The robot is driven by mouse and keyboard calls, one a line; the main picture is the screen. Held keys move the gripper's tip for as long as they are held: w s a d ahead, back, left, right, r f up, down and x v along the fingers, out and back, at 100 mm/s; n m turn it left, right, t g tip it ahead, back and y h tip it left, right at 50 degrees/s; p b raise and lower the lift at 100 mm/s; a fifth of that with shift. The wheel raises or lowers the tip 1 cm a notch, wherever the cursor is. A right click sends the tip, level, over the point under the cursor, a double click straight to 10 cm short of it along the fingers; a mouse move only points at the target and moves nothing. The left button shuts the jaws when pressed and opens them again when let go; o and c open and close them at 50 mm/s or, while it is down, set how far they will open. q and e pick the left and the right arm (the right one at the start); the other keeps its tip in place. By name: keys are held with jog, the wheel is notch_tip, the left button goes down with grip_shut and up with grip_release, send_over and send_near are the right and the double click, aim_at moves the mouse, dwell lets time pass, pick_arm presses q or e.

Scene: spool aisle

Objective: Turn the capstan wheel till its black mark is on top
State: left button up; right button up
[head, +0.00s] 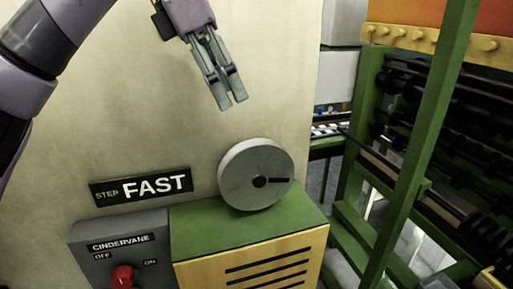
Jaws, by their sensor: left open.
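The capstan wheel (243,165) is a light grey disc with a dark hub, standing upright just above the green top of a cabinet. Its black mark (279,180) is a short bar on the right side of the face, pointing right from the hub. My left gripper (232,104) hangs above the wheel and slightly to its left in the picture, fingers pointing down, open and empty. It is apart from the wheel. My right gripper is not in view.
A green and yellow cabinet (250,246) stands below the wheel. Left of it is a grey switch box (88,238) with a red knob (124,275). A sign (142,187) reads STEP FAST. A green rack frame (424,120) with dark rollers stands right.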

aim_at(252, 142)
pick_arm(q)
jog(key=x, duration=0.6)
jog(key=p+x, duration=0.1)
jog(key=x, duration=0.2)
jog(key=shift+w+f, duration=0.3)
jog(key=shift+w, duration=0.05)
jog(key=p+x, duration=0.1)
jog(key=x, duration=0.2)
jog(key=shift+d+f, duration=0.1)
jog(key=shift+f, duration=0.2)
jog(key=shift+w+d+f, duration=0.1)
jog(key=shift+d+f, duration=0.1)
jog(key=shift+f, duration=0.35)
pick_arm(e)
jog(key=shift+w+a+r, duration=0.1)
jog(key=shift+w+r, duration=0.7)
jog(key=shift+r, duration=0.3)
pick_arm(q)
jog(key=shift+c, duration=0.6)
grip_shut()
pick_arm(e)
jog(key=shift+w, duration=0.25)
